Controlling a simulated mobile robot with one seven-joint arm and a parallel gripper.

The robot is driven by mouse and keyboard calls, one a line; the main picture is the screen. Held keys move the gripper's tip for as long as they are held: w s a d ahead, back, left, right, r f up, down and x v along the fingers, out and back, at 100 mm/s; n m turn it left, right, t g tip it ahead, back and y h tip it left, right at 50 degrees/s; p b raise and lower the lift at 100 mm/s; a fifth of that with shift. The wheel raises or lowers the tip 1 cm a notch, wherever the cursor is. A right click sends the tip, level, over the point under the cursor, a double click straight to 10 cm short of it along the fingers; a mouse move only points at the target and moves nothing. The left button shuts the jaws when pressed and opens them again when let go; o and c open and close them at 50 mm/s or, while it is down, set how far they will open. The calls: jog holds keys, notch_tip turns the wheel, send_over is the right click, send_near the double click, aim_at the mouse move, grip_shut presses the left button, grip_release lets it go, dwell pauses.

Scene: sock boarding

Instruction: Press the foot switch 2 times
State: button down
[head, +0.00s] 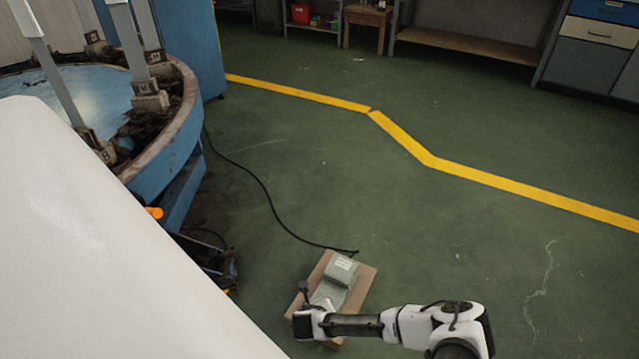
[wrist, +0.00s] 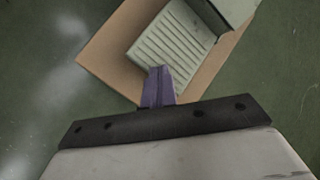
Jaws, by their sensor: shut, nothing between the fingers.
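The foot switch (head: 336,281) is a grey-green pedal unit with a raised housing at its far end, lying on a flat brown board (head: 362,289) on the floor. My gripper hangs over its near part in the head view, and my arm hides that part. In the wrist view the ribbed pedal of the foot switch (wrist: 172,45) shows just ahead of my gripper (wrist: 160,72). The purple fingertips are together and empty, overlapping the near edge of the pedal in the picture. I cannot tell whether they touch it.
A black cable (head: 264,190) runs from the foot switch across the floor toward the round blue machine (head: 184,125) at left. A white surface (head: 100,240) fills the lower left. Green floor (head: 480,240) with a yellow line is clear to the right.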

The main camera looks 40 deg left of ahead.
jog(key=shift+w+a+r+p, duration=0.1)
jog(key=shift+w+r+p, duration=0.1)
jog(key=shift+r+p, duration=0.75)
jog(key=shift+w+r+p, duration=0.15)
jog(key=shift+r+p, duration=0.6)
jog(key=shift+p, duration=0.25)
jog(key=r+p, duration=0.5)
jog(key=shift+w+a, duration=0.1)
jog(key=shift+w, duration=0.3)
